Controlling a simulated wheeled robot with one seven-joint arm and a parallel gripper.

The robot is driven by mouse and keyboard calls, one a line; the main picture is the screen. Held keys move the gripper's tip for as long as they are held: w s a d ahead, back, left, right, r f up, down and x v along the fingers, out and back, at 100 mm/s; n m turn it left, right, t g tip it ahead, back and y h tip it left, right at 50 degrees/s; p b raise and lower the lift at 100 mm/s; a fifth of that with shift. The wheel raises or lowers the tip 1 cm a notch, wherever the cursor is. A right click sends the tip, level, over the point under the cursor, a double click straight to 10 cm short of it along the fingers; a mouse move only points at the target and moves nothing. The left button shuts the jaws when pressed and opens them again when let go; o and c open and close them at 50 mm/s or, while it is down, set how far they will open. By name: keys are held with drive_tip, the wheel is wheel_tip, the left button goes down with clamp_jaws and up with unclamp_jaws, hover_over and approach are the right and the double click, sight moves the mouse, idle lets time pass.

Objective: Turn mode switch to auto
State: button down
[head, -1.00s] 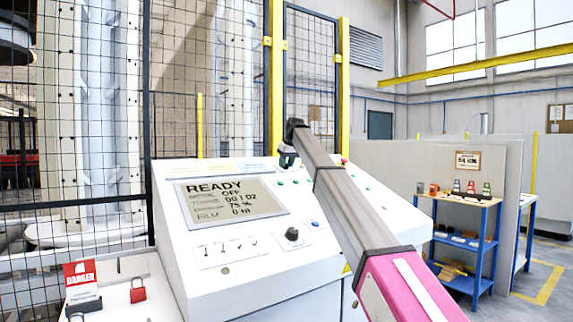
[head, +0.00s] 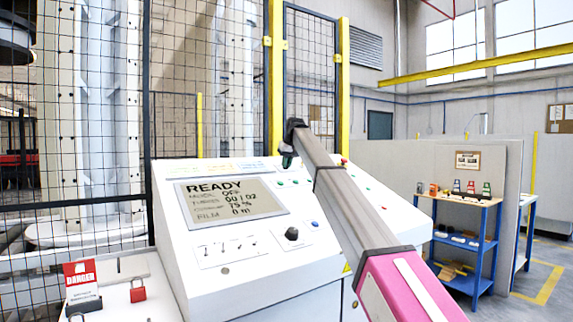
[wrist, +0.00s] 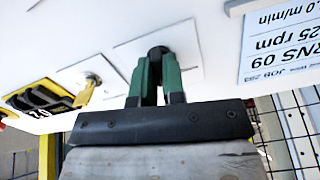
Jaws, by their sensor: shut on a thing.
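My gripper (wrist: 155,82) has green fingers and is shut on a black knob (wrist: 157,51), which I take to be the mode switch. The knob sits on a square white plate (wrist: 188,42) on the white panel. The fingers hide most of the knob, so its pointer does not show. In the head view my gripper (head: 287,160) is at the far edge of the white console (head: 240,292).
A key (wrist: 88,92) and a yellow-and-black part (wrist: 40,97) sit left of the knob in the wrist view. A paper label (wrist: 282,45) is on its right. Another black knob (head: 291,234) is on the console front. Mesh fencing (head: 175,130) stands behind the console.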

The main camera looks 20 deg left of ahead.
drive_tip(key=m, duration=0.6)
drive_tip(key=shift+d+m, duration=0.1)
drive_tip(key=shift+m, duration=0.2)
idle(0.4)
drive_tip(key=c, duration=1.2)
unclamp_jaws()
drive_tip(key=v, duration=1)
drive_tip(key=shift+r, duration=0.4)
